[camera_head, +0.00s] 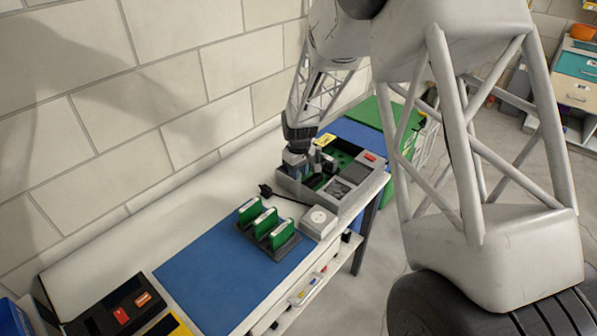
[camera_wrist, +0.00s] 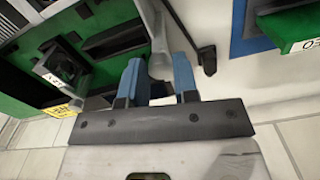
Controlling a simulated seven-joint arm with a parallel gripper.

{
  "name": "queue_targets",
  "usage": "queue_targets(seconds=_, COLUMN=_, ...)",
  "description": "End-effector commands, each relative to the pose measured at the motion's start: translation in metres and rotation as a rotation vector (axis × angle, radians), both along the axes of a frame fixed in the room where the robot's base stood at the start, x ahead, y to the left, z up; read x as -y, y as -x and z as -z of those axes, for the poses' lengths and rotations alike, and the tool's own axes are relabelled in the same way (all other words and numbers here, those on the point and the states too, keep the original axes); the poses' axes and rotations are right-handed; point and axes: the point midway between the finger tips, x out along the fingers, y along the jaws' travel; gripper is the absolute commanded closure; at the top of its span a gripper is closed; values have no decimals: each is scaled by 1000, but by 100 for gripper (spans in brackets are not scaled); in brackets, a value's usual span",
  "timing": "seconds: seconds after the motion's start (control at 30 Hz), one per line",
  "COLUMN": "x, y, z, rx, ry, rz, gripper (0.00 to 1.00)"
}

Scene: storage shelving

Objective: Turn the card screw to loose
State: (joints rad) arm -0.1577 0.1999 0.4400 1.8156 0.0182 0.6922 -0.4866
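My gripper shows in the wrist view with two blue fingers (camera_wrist: 156,76) spread apart. A light grey strip, which looks like the case wall, lies between or just beyond them. In the head view my gripper (camera_head: 299,160) points down at the left end of an open grey computer case (camera_head: 289,188). Inside the case is a green circuit board (camera_wrist: 20,78) with a black slot (camera_wrist: 115,39) left of the fingers and a square socket (camera_wrist: 66,70). I cannot make out the card screw; the fingers may hide it. Contact with the case is unclear.
A black plug (camera_head: 265,191) with a cable lies beside the case. The brick wall (camera_head: 195,85) runs close behind the bench. The mat's front left is clear.

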Motion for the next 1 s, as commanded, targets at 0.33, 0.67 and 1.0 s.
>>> queue_targets(seconds=0.33, x=0, y=0, z=0, rx=0, ry=0, rz=1, gripper=50)
queue_targets(seconds=0.67, x=0, y=0, z=-13, rx=1, ry=-1, rz=1, gripper=50)
queue_targets(seconds=1.0, x=1, y=-1, z=-55, rx=2, ry=0, rz=1, gripper=50)
